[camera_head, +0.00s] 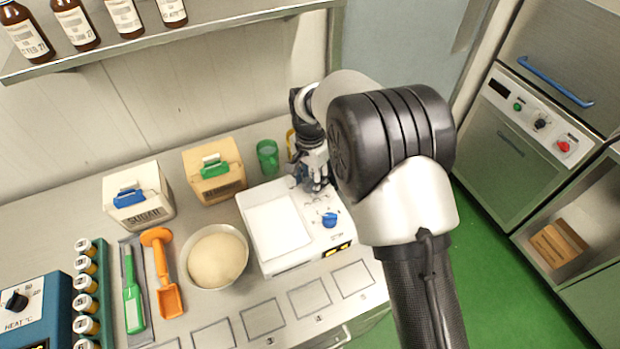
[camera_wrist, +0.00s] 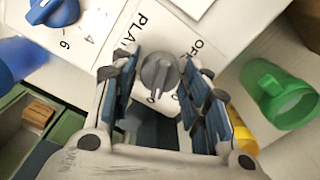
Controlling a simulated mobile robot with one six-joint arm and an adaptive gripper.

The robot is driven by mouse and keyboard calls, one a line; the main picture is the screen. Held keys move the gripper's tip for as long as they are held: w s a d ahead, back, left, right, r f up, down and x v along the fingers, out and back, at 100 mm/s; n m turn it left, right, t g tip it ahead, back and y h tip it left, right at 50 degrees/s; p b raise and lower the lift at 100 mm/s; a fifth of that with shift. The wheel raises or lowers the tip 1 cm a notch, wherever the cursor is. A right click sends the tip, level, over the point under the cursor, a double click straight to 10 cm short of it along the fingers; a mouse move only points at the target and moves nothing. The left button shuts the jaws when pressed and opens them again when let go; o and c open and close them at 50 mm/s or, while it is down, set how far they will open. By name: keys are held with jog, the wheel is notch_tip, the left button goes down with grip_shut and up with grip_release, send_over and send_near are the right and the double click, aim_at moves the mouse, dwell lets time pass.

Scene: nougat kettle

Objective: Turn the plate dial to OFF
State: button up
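The plate dial (camera_wrist: 160,73) is a grey knob with a raised bar on the white appliance (camera_head: 257,242). In the wrist view, lettering starting "PLA" is at its upper left and "OFF" at its upper right. My gripper (camera_wrist: 164,72) is open, with one blue-padded finger on each side of the dial and visible gaps between. In the head view my gripper (camera_head: 313,180) is at the appliance's back right and hides the dial.
A blue knob (camera_head: 329,220) sits on the same appliance, nearer the front; it also shows in the wrist view (camera_wrist: 53,12). A green mug (camera_head: 268,156) stands close behind the appliance. A bowl (camera_head: 215,258) and tools lie left. A shelf with bottles hangs above.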

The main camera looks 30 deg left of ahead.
jog(key=c, duration=0.7)
jog(key=shift+n, duration=0.3)
jog(key=n+p, duration=0.1)
jog(key=n, duration=0.4)
jog(key=shift+p, duration=0.3)
jog(key=n+p, duration=0.1)
jog(key=n, duration=0.5)
jog(key=shift+n, duration=0.3)
jog(key=n, duration=1.3)
jog(key=shift+p, duration=0.3)
